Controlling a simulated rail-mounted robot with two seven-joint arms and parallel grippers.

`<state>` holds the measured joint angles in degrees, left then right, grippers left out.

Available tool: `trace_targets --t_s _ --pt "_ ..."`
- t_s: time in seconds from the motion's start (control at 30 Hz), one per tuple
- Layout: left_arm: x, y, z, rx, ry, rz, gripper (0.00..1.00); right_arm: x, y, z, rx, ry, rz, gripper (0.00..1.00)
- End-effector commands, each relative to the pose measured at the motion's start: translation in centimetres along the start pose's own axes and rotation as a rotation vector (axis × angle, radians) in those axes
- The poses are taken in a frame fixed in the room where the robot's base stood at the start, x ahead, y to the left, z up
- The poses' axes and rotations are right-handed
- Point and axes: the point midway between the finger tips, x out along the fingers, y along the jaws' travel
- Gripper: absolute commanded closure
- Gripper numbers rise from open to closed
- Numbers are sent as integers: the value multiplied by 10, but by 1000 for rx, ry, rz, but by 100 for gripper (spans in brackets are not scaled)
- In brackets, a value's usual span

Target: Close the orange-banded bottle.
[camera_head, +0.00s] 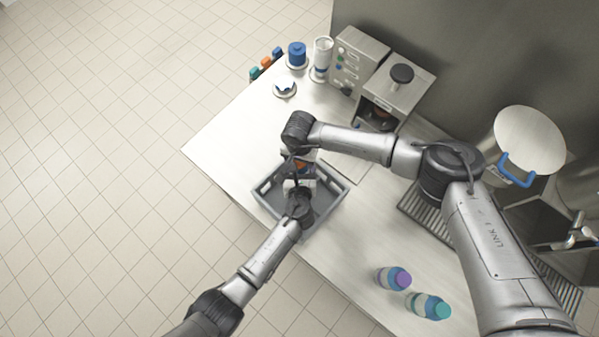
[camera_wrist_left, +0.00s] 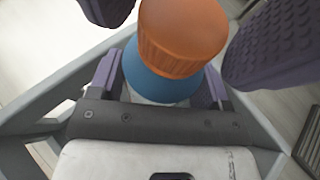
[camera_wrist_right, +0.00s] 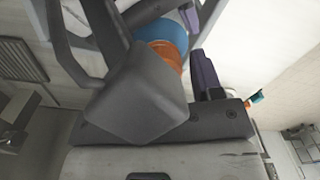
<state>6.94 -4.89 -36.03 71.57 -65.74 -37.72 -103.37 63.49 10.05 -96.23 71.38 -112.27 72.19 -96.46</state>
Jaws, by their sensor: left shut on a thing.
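The orange-banded bottle shows in the left wrist view as a ribbed orange cap (camera_wrist_left: 180,35) above a blue part (camera_wrist_left: 155,85). My left gripper (camera_head: 300,184) is shut on the bottle below the cap, over the grey tray (camera_head: 328,216). My right gripper (camera_head: 298,157) is above it, with its purple fingers open on either side of the cap and gaps showing. The bottle's lower body is mostly hidden. I cannot tell whether the cap is seated tightly.
Two bottles, one purple-capped (camera_head: 399,279) and one teal-capped (camera_head: 437,309), stand at the front right. A blue container (camera_head: 297,54), a white cylinder (camera_head: 322,52) and a machine (camera_head: 398,88) stand at the back. The left counter (camera_head: 225,130) is clear.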

Motion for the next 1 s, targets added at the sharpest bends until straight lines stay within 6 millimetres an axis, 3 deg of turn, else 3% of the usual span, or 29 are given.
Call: trace_targets --t_s 0.47,0.67,1.0 --pt "0 0 -1 1 1 1 95 0 0 0 0 0 0 85" --pt "0 0 -1 1 1 1 95 0 0 0 20 0 1 86" --pt "0 0 -1 1 1 1 95 0 1 0 297 0 1 86"
